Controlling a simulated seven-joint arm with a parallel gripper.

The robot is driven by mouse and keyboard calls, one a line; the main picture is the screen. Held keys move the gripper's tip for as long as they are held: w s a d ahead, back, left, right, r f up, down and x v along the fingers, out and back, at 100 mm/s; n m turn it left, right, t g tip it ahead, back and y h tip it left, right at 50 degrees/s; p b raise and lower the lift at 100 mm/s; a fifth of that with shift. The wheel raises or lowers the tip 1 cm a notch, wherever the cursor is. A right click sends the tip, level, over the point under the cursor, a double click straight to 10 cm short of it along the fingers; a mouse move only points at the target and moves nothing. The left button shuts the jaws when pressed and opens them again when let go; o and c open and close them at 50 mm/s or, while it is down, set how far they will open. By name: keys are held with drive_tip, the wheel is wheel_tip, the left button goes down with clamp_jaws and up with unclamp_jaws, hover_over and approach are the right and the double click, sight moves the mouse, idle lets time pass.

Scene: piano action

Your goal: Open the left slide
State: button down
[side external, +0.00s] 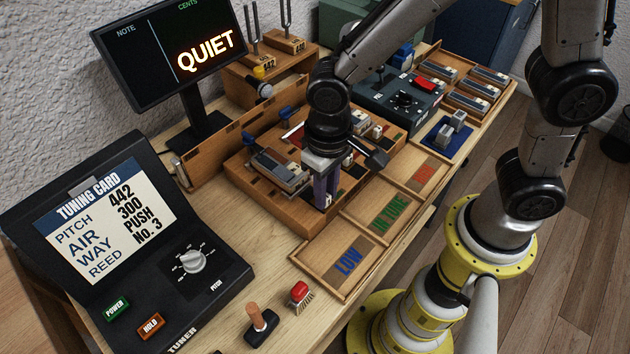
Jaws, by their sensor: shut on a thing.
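A wooden piano-action box (268,211) stands in the middle of the bench. A grey metal part with a dark blue end, seemingly the left slide (284,177), lies along the box's left side. My gripper (324,203) points down at the box's front edge, just right of that part. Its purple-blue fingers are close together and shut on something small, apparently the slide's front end. The exact contact is hidden by the fingers. More metal parts and a dark lever (375,158) show to the right of the gripper.
Trays marked LOW (347,262) and IN TUNE (389,213) lie before the box. A tuner (110,220) stands at left, with a screen (170,50) behind. A dark case (400,100) stands behind right. A wooden-handled tool (257,318) and red-topped block (300,293) stand at front.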

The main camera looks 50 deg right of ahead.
drive_tip(key=shift+s, duration=0.35)
drive_tip(key=c, duration=0.7)
unclamp_jaws()
wheel_tip(320, 180, up, 14)
drive_tip(key=shift+f, duration=0.1)
drive_tip(key=shift+d, duration=0.1)
